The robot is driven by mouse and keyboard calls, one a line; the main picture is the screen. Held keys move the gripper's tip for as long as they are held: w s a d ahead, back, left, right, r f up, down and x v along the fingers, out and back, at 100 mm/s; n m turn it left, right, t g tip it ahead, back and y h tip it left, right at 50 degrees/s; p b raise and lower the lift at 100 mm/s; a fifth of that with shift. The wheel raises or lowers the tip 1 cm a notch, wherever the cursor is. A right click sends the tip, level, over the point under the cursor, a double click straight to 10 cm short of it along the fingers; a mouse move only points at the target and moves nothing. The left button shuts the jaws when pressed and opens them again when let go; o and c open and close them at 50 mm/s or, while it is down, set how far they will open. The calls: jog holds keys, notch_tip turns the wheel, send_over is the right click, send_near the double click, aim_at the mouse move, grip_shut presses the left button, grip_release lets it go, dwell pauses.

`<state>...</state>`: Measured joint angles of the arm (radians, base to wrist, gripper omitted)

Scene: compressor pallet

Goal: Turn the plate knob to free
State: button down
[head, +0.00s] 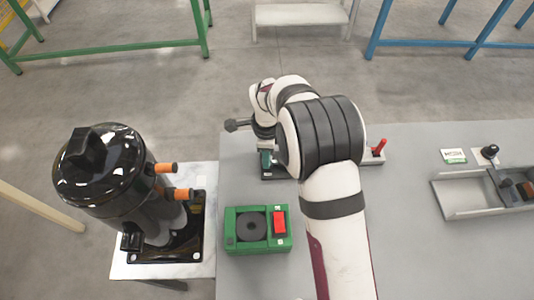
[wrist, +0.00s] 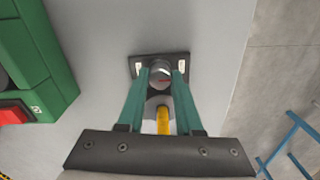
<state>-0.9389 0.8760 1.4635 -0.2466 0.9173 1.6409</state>
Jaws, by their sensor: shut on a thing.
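The plate knob (wrist: 159,73) is a round dark grey knob on a small dark plate (wrist: 138,61) with a white label at each side, seen in the wrist view. My gripper (wrist: 163,74) has its two green fingers closed on either side of the knob, gripping it. In the head view my gripper (head: 266,159) is low over the dark plate (head: 274,174) near the table's far left edge. The knob is hidden there by my gripper and arm. I cannot read the labels or tell the knob's setting. A yellow piece (wrist: 163,121) shows between the fingers.
A green box (head: 235,242) with a grey disc and red switch sits in front of the plate. A red lever (head: 379,147) stands right of my arm. A black compressor (head: 103,168) stands left. A metal tray (head: 455,207) and black knob (head: 490,151) are at right.

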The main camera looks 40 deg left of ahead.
jog(key=n, duration=0.5)
jog(key=shift+n, duration=0.3)
jog(key=n, duration=0.5)
jog(key=shift+w, duration=0.1)
jog(key=n, duration=1)
jog(key=shift+n, duration=0.7)
jog(key=c, duration=0.6)
grip_release()
jog(key=shift+d, duration=0.1)
